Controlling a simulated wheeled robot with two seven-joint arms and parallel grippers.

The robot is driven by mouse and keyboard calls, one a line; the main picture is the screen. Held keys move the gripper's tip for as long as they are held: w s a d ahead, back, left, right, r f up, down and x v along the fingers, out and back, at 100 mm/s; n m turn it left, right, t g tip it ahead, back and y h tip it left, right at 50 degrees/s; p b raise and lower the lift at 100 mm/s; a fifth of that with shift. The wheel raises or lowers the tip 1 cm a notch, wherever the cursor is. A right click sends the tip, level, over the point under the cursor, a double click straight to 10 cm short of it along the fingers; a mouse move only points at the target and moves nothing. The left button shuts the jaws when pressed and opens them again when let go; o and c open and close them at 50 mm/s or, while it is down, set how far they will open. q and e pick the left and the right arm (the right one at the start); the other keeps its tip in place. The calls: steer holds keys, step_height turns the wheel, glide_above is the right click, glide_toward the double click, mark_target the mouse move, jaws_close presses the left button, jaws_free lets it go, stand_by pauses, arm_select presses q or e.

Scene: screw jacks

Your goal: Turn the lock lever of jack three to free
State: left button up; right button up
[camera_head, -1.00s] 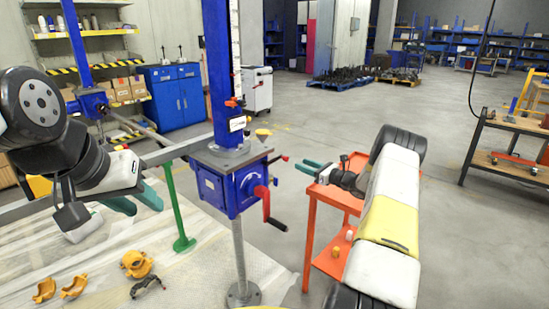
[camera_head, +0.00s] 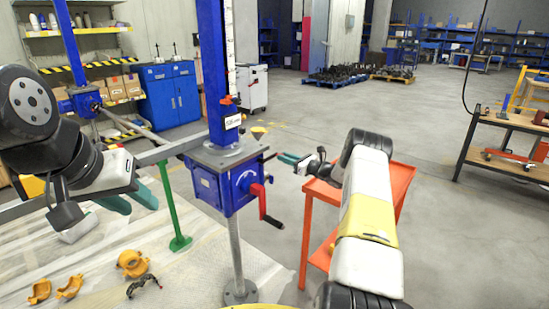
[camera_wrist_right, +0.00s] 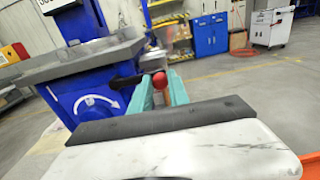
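A blue screw jack (camera_head: 222,185) stands in the middle of the head view, with a blue column and a red crank handle (camera_head: 263,202). The label on its column (camera_head: 233,122) is too small to read. A dark lever with a red ball knob (camera_wrist_right: 158,81) projects from the jack's side in the right wrist view. My right gripper (camera_head: 284,158) is at the jack's right side. In the wrist view its teal fingers (camera_wrist_right: 160,90) are apart, one on each side of the knob; contact cannot be told. My left gripper (camera_head: 136,203) is open and empty, left of the jack.
An orange cart (camera_head: 398,182) stands beneath and behind my right arm. Yellow clamp parts (camera_head: 132,263) and a dark part (camera_head: 143,285) lie on the pale floor sheet at lower left. A green post (camera_head: 175,210) and a grey beam stand left of the jack.

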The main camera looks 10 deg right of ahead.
jaws_close()
stand_by(1.1)
